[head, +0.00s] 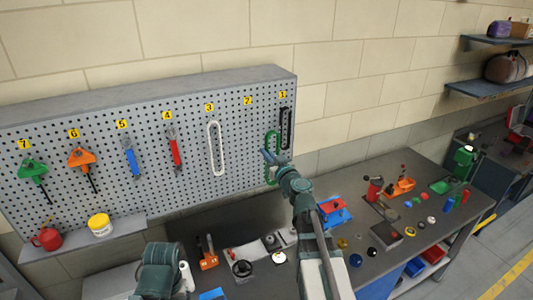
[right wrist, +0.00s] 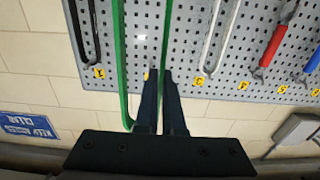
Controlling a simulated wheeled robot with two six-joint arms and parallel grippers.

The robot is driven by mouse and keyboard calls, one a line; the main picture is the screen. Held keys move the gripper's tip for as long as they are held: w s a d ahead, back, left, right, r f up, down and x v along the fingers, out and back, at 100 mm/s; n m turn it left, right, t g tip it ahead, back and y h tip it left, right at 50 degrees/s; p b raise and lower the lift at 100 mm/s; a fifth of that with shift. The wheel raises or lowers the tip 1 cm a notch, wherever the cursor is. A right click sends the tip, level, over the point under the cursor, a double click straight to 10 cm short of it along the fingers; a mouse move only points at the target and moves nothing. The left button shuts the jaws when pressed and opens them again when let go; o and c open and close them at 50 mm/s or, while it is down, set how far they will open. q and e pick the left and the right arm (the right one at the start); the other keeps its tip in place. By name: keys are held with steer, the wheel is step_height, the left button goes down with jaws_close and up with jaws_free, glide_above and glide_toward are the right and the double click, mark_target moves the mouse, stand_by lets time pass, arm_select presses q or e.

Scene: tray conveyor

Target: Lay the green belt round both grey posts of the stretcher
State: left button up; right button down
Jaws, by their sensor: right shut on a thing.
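The green belt (head: 268,176) is a long narrow loop in front of the pegboard, near tags 1 and 2. My right gripper (head: 268,156) is at the belt's side and is shut on it. In the right wrist view the belt (right wrist: 119,60) runs up the picture, with one strand between the fingers (right wrist: 160,75) and the other left of them. A pale plate (head: 248,250) with short grey posts (head: 270,241) on the bench looks like the stretcher; my right arm covers ground beside it. My left gripper is not in view; only a left arm part shows at the bottom.
The pegboard (head: 100,135) also holds a black belt (head: 287,128), a white belt (head: 216,148) and several tools. A shelf with a yellow-white tub (head: 100,225) is at left.

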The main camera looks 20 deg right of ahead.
steer(key=s, duration=0.7)
stand_by(0.7)
steer(key=shift+d, duration=0.1)
